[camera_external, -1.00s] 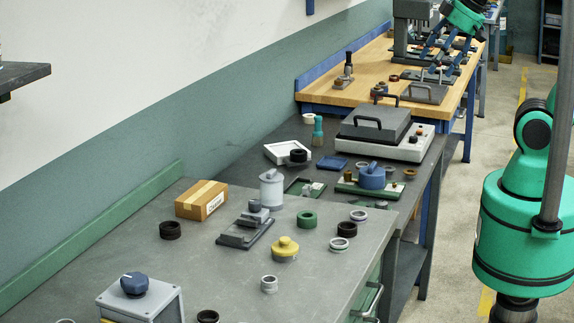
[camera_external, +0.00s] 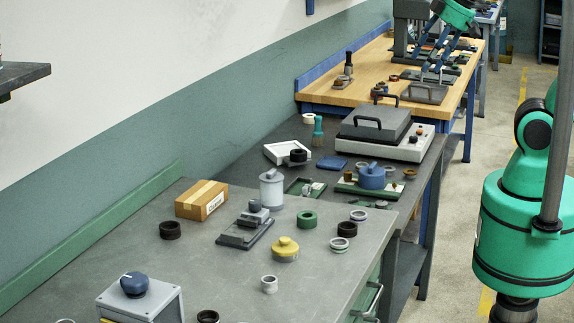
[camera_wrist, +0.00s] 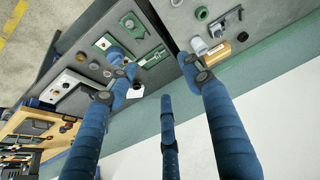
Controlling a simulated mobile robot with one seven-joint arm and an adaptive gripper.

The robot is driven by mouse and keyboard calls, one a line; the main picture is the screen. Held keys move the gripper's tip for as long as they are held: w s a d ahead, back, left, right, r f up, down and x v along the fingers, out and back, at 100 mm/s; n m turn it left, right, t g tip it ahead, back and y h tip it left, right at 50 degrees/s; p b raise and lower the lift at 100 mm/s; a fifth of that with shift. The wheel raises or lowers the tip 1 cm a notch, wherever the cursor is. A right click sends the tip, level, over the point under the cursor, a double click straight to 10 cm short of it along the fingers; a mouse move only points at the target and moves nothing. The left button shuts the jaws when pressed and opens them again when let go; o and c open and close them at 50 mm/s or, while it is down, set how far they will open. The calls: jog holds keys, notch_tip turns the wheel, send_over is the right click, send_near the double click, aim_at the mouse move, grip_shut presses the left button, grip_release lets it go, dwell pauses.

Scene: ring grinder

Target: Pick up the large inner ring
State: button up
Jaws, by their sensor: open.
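Several rings lie on the near grey bench; which one is the large inner ring I cannot tell. They are a black ring (camera_external: 170,230), a green ring (camera_external: 307,219), a black ring at its right (camera_external: 347,229), a ring with a white band (camera_external: 339,244), a grey ring (camera_external: 269,284) and a black ring at the front (camera_external: 207,317). The green ring also shows in the wrist view (camera_wrist: 201,13). My gripper (camera_wrist: 155,75) has its blue fingers spread, with nothing between them. In the external view its fingers hang over the wooden bench, far from the near bench's rings.
The near bench (camera_external: 120,262) also holds a cardboard box (camera_external: 201,200), a grey fixture (camera_external: 245,226), a yellow-based knob part (camera_external: 285,250) and a blue-knobbed box (camera_external: 140,296). The middle bench carries a lidded machine (camera_external: 376,130). A wall runs along the left.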

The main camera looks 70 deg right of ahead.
jog(key=w+a+n+g, duration=0.2)
jog(key=w+a+n, duration=0.75)
jog(key=w, duration=0.25)
jog(key=n+g, duration=0.3)
jog(key=n, duration=2)
send_over(269, 284)
jog(key=d, duration=0.2)
notch_tip(269, 284, down, 26)
jog(key=f, duration=0.1)
jog(key=shift+w+a+r+b, duration=0.1)
jog(key=shift+a+r+b, duration=0.15)
jog(key=shift+b, duration=0.1)
jog(key=shift+m, duration=0.25)
notch_tip(269, 284, down, 8)
jog(key=shift+d+r+b, duration=0.1)
jog(key=shift+b, duration=0.55)
jog(key=shift+f, duration=0.35)
